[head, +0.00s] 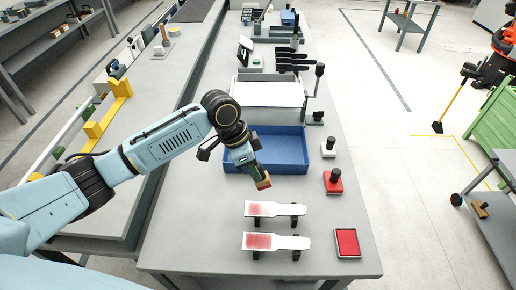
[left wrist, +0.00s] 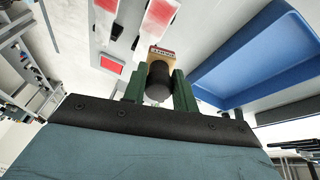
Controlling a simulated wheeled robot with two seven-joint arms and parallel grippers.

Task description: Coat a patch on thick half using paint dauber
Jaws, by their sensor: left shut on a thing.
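My left gripper (head: 255,170) is shut on the black handle (left wrist: 158,84) of the paint dauber, between its dark green fingers. The dauber's wooden block (head: 263,183) points down, above the table between the blue tray and the white pieces. Two flat white paddle-shaped pieces, one nearer (head: 298,242) and one farther (head: 290,209), lie on black supports. Each has a reddish patch on its wide left end. I cannot tell which is the thick half.
A blue tray (head: 290,163) stands behind the dauber. A red block with a black knob (head: 333,181) and a white one with a black knob (head: 328,148) stand at the table's right side. The table front (head: 200,250) left of the white pieces is clear.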

